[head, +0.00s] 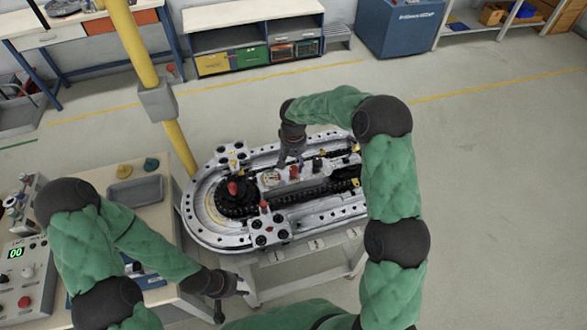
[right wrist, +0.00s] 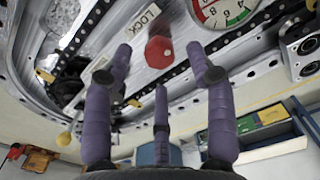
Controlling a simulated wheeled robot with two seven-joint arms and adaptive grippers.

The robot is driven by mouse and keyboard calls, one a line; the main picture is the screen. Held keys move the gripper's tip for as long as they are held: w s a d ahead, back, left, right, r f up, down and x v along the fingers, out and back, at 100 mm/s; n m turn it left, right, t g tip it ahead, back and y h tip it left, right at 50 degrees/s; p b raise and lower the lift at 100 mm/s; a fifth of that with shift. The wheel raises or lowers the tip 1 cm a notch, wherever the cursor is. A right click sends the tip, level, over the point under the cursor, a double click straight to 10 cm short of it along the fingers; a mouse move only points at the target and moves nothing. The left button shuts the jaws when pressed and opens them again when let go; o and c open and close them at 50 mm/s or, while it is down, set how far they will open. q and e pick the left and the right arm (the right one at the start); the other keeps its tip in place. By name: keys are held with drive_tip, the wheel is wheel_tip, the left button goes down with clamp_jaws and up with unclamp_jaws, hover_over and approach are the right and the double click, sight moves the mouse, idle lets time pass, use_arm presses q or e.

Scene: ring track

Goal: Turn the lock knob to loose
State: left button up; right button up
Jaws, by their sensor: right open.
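The lock knob is red and stands on the metal plate of the ring track. In the head view my right gripper (head: 291,161) is just above the red knob (head: 294,172). My left gripper (head: 242,288) is low, near the workbench, away from the track.
The oval ring track (head: 212,227) stands on a light table. A round gauge (right wrist: 224,10) is near the knob. A larger red knob (head: 232,188) is on the track's left end. A yellow post (head: 140,50) rises behind. A workbench with a control box (head: 22,285) is left.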

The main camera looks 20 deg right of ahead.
sight(294, 168)
drive_tip(key=shift+f, duration=1.9)
drive_tip(key=shift+c, duration=0.2)
clamp_jaws()
